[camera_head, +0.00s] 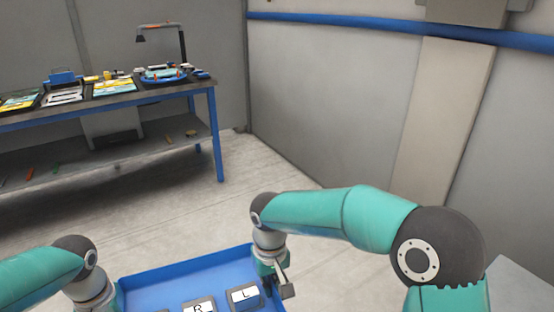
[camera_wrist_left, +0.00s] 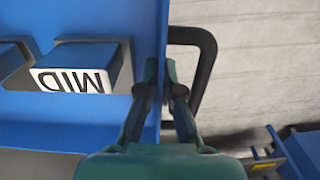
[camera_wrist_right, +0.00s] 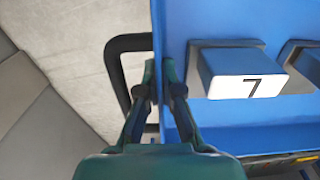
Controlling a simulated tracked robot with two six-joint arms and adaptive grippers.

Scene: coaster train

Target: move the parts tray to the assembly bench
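The blue parts tray (camera_head: 180,283) is at the bottom of the head view, in front of me and clear of the bench. My left gripper (camera_wrist_left: 160,78) is closed across one side wall of the tray beside a black handle (camera_wrist_left: 207,70). My right gripper (camera_wrist_right: 158,78) is closed across the opposite wall beside another black handle (camera_wrist_right: 115,75). The assembly bench (camera_head: 100,109), dark-topped with blue legs, stands at the far left.
The bench top holds several coloured mats, a blue carrier (camera_head: 62,77), a round blue stand (camera_head: 163,77) and a lamp (camera_head: 183,45). Its lower shelf (camera_head: 80,172) has small loose parts. Open floor (camera_head: 170,225) lies between tray and bench. A wall (camera_head: 330,110) bounds the right.

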